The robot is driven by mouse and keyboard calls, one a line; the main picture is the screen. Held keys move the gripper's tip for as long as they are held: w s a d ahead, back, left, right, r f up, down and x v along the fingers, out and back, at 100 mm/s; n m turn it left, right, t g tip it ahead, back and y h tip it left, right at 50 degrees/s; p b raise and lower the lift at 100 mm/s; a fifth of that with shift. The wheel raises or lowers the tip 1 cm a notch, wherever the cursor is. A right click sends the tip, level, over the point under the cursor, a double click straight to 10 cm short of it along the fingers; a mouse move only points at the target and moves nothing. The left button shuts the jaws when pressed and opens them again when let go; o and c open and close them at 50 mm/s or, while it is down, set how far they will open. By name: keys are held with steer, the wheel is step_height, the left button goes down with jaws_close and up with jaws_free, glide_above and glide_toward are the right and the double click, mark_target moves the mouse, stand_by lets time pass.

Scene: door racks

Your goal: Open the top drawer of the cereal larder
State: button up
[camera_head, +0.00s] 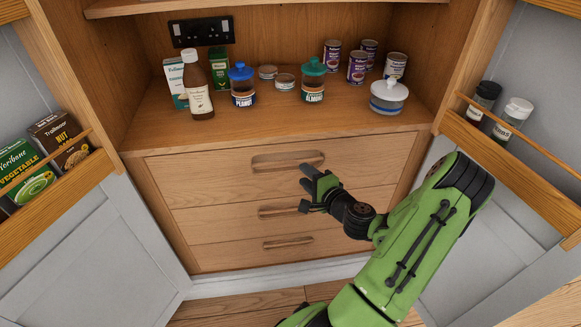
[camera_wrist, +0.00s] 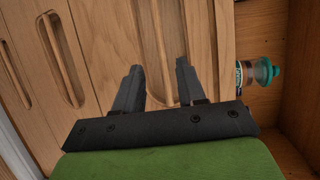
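The cereal larder has a stack of three wooden drawers. The top drawer (camera_head: 220,178) looks shut, flush with the ones below, and has a long recessed slot handle (camera_head: 288,161). My gripper (camera_head: 306,188) is open and empty, in front of the drawer fronts just below the top slot. In the wrist view the view is turned sideways; the top drawer's slot (camera_wrist: 158,30) runs between and beyond the two open fingers (camera_wrist: 158,66). Whether the fingertips touch the wood I cannot tell.
Two lower drawers have their own slots; the middle one (camera_head: 282,212) is partly behind my gripper. The shelf above holds a brown bottle (camera_head: 198,90), jars, tins and a lidded pot (camera_head: 388,96). Open doors with racks (camera_head: 57,205) (camera_head: 520,160) flank the larder on both sides.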

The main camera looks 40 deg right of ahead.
steer(key=x, duration=0.8)
steer(key=shift+w, duration=0.1)
jaws_close()
